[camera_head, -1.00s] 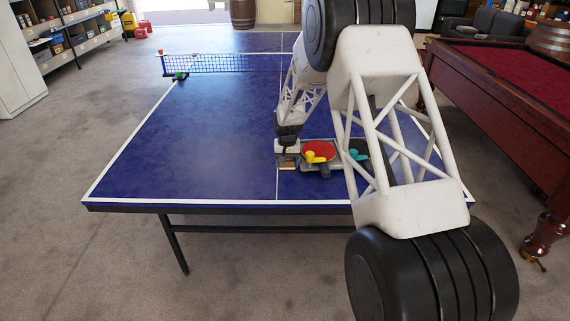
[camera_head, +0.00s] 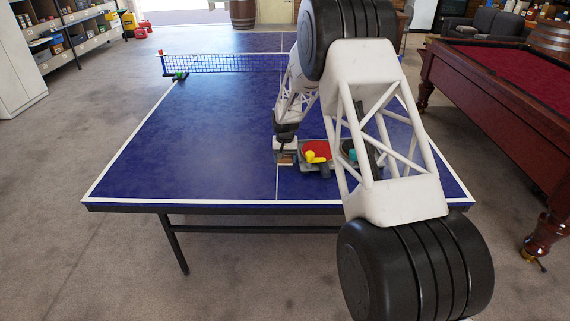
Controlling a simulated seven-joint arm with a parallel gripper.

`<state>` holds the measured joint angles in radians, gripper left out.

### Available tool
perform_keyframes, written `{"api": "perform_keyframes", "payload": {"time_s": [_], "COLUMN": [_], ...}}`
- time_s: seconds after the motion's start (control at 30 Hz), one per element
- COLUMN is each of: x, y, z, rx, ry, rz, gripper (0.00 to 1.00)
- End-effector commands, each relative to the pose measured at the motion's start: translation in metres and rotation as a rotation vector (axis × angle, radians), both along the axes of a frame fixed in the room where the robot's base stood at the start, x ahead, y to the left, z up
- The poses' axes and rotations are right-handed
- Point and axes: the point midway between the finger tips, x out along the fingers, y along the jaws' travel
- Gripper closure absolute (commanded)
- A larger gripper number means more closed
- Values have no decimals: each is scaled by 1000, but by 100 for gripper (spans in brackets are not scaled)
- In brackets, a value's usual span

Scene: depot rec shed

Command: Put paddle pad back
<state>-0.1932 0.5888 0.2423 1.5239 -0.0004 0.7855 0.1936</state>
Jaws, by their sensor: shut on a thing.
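My gripper (camera_head: 285,158) is low over the near half of the blue table tennis table (camera_head: 190,150), at its white centre line. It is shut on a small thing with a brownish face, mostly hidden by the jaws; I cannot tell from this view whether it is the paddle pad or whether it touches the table. Just right of the gripper lies a red paddle (camera_head: 320,147) with a yellow item (camera_head: 317,157) on it and a grey part (camera_head: 321,168) below. Further right a dark paddle with a teal item (camera_head: 351,155) is partly hidden by my arm.
The net (camera_head: 225,63) crosses the table further back, with a small green item (camera_head: 180,75) near its left end. The table left of my gripper is clear. A red-topped pool table (camera_head: 510,85) stands at the right.

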Motion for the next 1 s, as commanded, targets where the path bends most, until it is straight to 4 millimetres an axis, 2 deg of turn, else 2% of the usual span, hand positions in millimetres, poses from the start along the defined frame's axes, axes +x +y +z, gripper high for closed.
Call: {"api": "perform_keyframes", "payload": {"time_s": [0.1,0.23,0.7,0.73,0.8,1.0], "x": [0,0,0,0,0,0], "y": [0,0,0,0,0,0], "z": [-14,-23,-28,-28,-28,-28], "rx": [0,0,0,0,0,0], "ry": [2,1,1,1,0,1], "rz": [0,0,0,0,0,0], "gripper": [58,58,58,31,22,22]}}
